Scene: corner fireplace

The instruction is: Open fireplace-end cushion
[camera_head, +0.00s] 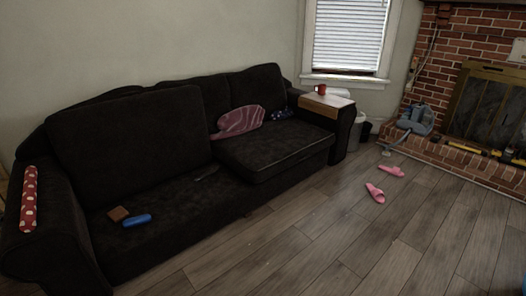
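The dark sofa (130,235) stands along the wall. Its fireplace-end seat cushion (280,143) is at the right, nearer the brick fireplace. This cushion appears to lie roughly flat, with its front edge showing; whether it is slightly raised I cannot tell. A pink patterned pillow (238,121) rests at its back left, and a dark blue spotted item (279,114) lies at its back. The left half of the seat (165,210) holds a brown block (118,214), a blue object (137,221) and a dark remote-like object (207,173). My gripper is not in view.
A wooden tray (318,106) with a red mug (320,89) sits on the right armrest. A red dotted roll (29,200) lies on the left armrest. Pink slippers (375,194) lie on the otherwise mostly clear floor. The brick hearth (450,155) holds several items.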

